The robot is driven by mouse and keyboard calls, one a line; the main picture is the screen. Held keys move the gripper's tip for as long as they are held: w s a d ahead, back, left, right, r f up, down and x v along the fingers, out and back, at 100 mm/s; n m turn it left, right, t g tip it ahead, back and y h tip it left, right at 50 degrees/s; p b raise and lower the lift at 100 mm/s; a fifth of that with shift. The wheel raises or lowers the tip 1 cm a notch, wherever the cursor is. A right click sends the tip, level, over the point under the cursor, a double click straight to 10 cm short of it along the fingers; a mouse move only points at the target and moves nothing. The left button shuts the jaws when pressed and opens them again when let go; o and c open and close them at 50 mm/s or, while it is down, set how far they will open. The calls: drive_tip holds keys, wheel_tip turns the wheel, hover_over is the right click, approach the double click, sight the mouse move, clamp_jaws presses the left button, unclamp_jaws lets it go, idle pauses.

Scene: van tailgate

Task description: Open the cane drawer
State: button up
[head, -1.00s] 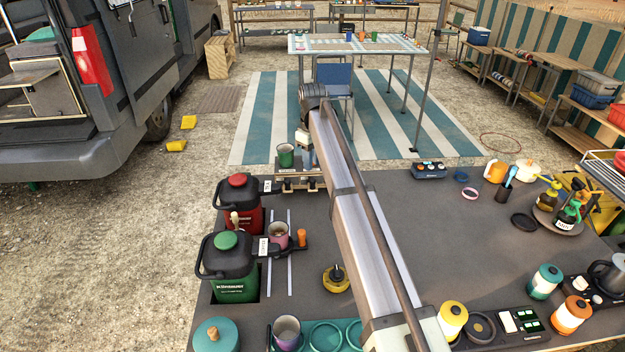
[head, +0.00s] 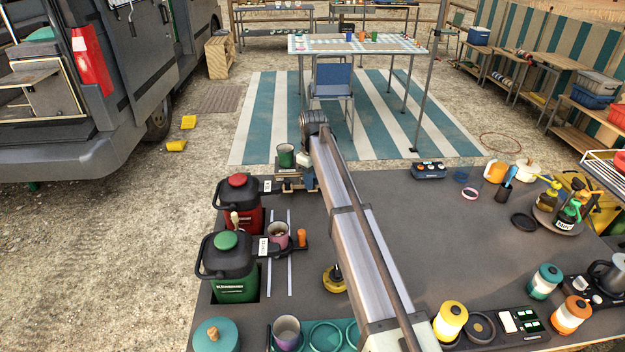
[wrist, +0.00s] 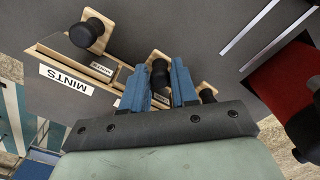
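The small wooden drawer unit (head: 290,187) stands at the far left end of the dark counter. In the wrist view, it shows wooden drawer fronts with black knobs: one at upper left (wrist: 82,34), a middle knob (wrist: 160,78) and one at lower right (wrist: 207,95). A white label (wrist: 101,68) lies beside the middle front; its small lettering is hard to read. My gripper (wrist: 161,80) has its blue fingers on either side of the middle knob. Little gap shows, but I cannot tell whether they touch it. No drawer looks clearly pulled out.
A white MINTS label (wrist: 66,78) is on the unit. The counter (head: 440,230) right of my arm is largely clear.

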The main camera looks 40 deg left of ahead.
clamp_jaws()
drive_tip(key=s+d, duration=0.4)
drive_tip(key=shift+s+d, duration=0.35)
drive_tip(key=shift+d, duration=0.05)
drive_tip(key=shift+o, duration=0.6)
unclamp_jaws()
drive_tip(key=shift+r, duration=0.1)
wheel_tip(320, 180, up, 14)
